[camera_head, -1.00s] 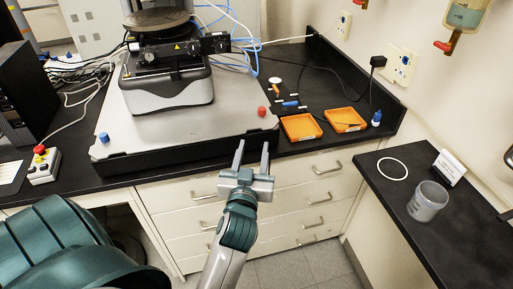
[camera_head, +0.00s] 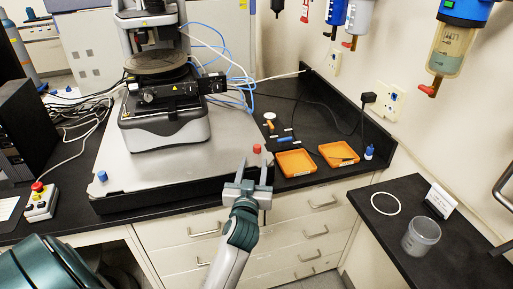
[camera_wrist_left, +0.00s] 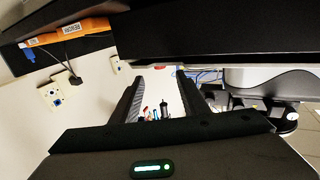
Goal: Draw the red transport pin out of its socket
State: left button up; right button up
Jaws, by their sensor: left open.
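The red transport pin (camera_head: 257,149) shows as a small red knob at the front right corner of the grey instrument platform (camera_head: 150,182), in the head view. My left gripper (camera_head: 253,172) is just in front of that corner, with its two fingers apart and nothing between them. The pin appears just beyond the fingertips; I cannot tell the exact gap or height. The socket is hidden under the red knob. My right gripper is not in view.
The stylus profiler (camera_head: 165,100) stands on the platform, with a blue knob (camera_head: 102,176) at its front left. Two orange trays (camera_head: 296,163) and small tools lie right of the platform. A clear cup (camera_head: 421,237) stands on the right counter. Drawers with handles face my arm.

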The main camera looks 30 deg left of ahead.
aim_at(257, 149)
pick_arm(q)
jog(key=p+x, duration=0.2)
jog(key=x, duration=0.6)
grip_shut()
